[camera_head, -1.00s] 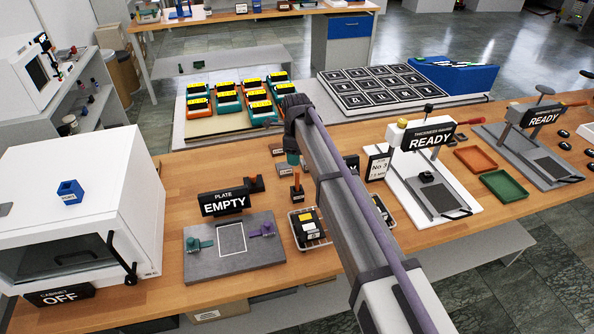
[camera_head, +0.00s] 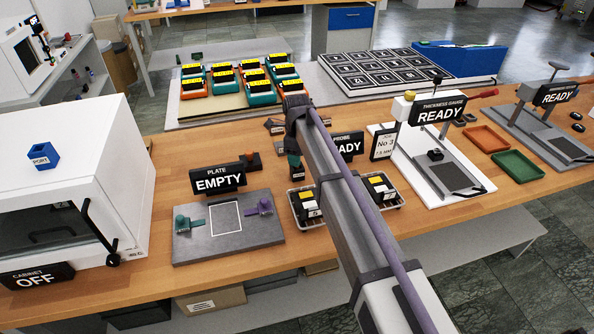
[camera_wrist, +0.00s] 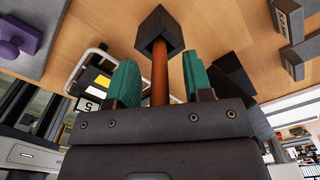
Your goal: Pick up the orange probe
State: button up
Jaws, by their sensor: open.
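In the wrist view the orange probe (camera_wrist: 160,78) is a thin rod standing out of a dark square block (camera_wrist: 159,31). My gripper (camera_wrist: 160,82) is open, with one green finger on each side of the rod. A gap shows between the rod and each finger. The rod's near end is hidden behind the gripper body. In the head view my gripper (camera_head: 295,165) is low over the bench beside the probe sign (camera_head: 347,146), which my arm partly covers. The probe is hidden there by the gripper.
The plate (camera_head: 228,247) with its EMPTY sign (camera_head: 218,180) lies to the left. A wire tray (camera_head: 398,203) with black, yellow and white items is close in front, partly behind my arm. The thickness gauge (camera_head: 440,108) stands to the right, the white cabinet (camera_head: 95,150) far left.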

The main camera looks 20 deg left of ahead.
jog(key=shift+r, duration=0.15)
grip_shut()
dwell(0.4)
